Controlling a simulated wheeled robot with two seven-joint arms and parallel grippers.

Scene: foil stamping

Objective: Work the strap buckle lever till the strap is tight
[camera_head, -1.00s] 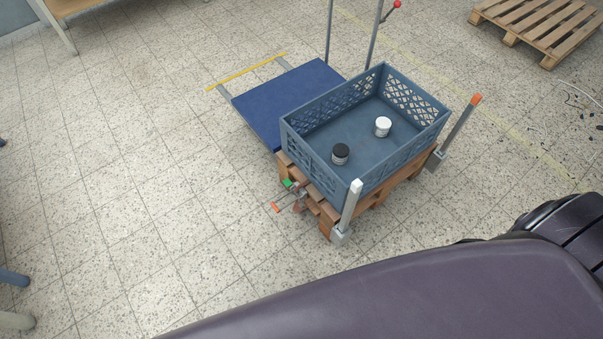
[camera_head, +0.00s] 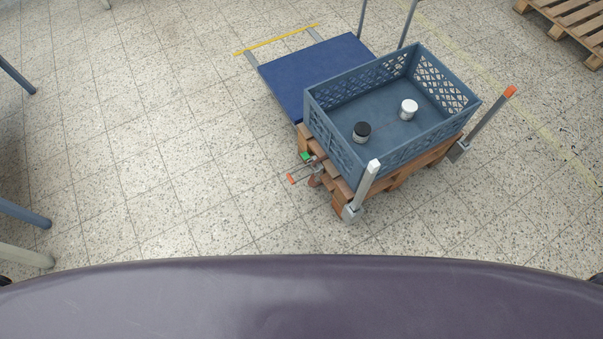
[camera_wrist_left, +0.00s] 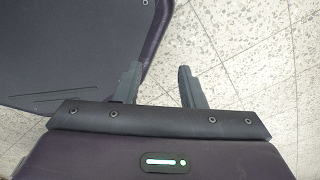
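The strap buckle (camera_head: 312,165) is a small metal fitting at the near left side of the wooden pallet, with a green part beside it. Its lever (camera_head: 293,179) has an orange-red end and sticks out to the left over the floor. The strap itself is too small to make out. In the left wrist view my left gripper (camera_wrist_left: 160,88) is open, with two dark fingers apart and nothing between them. Tiled floor shows beyond the fingers. My left gripper is not in the head view. My right gripper is not in any view.
A blue-grey crate (camera_head: 318,127) stands on the pallet (camera_head: 400,181), holding a black-lidded jar (camera_head: 361,132) and a white jar (camera_head: 408,109). Upright posts (camera_head: 364,187) stand at the pallet's corners. A blue platform (camera_head: 300,72) lies behind. The floor left of the buckle is clear.

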